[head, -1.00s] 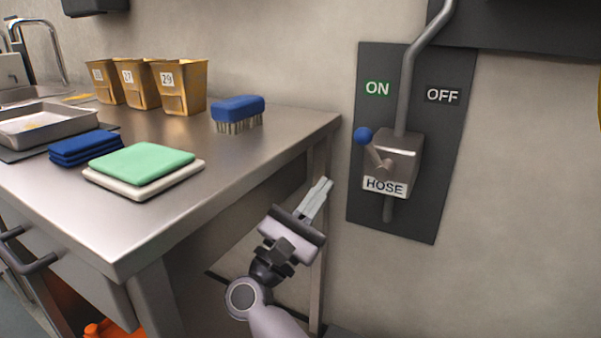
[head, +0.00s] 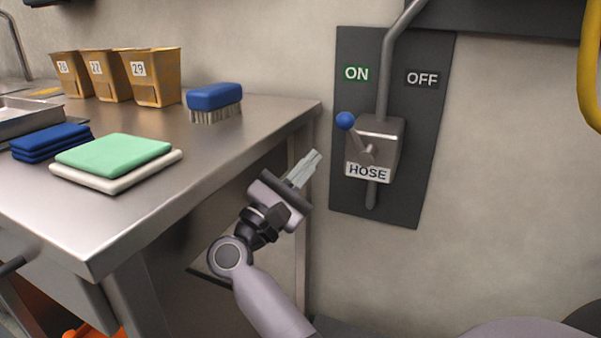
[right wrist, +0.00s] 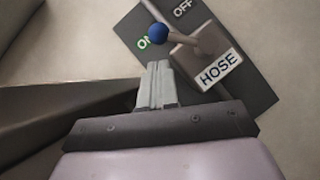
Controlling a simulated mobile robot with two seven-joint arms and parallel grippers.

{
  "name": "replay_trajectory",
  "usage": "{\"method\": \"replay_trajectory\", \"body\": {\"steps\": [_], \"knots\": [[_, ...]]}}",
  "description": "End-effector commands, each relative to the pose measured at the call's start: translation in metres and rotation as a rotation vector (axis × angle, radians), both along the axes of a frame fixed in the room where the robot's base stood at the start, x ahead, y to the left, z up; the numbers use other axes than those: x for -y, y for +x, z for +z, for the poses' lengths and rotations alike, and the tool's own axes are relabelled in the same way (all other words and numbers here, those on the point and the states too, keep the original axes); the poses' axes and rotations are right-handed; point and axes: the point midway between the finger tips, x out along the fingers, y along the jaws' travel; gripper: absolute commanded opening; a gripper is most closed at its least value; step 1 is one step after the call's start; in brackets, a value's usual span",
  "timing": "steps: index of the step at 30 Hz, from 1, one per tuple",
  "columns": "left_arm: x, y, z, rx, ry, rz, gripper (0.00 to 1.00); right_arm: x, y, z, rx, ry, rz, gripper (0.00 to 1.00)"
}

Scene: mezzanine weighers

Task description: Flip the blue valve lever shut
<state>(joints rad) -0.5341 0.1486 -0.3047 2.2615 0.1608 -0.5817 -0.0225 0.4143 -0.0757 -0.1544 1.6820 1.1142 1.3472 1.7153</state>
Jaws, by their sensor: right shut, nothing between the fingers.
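The valve lever with a blue ball knob (head: 345,120) sits on the grey valve box (head: 376,140), which is labelled HOSE. The lever tilts up and left, towards the green ON label (head: 356,73); the OFF label (head: 422,79) is on the right. My right gripper (head: 313,160) is shut and empty, below and left of the knob, apart from it. In the right wrist view the shut fingers (right wrist: 158,72) point towards the knob (right wrist: 158,33), with a gap in the picture. My left gripper is not in view.
The steel table (head: 200,160) stands left of my right gripper, its corner and leg close by. On it are a blue brush (head: 214,97), green and white cloths (head: 113,155), blue cloths (head: 50,142) and numbered bins (head: 153,78).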

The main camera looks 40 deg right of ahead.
Motion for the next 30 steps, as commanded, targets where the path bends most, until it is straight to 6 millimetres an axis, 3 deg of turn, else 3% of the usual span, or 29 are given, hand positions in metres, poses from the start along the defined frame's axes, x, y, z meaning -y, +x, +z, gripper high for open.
{"method": "replay_trajectory", "body": {"steps": [3, 10, 30], "knots": [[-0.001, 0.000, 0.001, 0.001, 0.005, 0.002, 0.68, 0.020, 0.002, 0.012, 0.002, -0.002, -0.001, 0.00], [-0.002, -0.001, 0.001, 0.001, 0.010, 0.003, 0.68, 0.044, 0.006, 0.025, 0.000, -0.002, 0.000, 0.00], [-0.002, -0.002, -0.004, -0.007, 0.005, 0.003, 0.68, 0.053, 0.007, 0.028, 0.017, 0.008, 0.001, 0.00]]}}
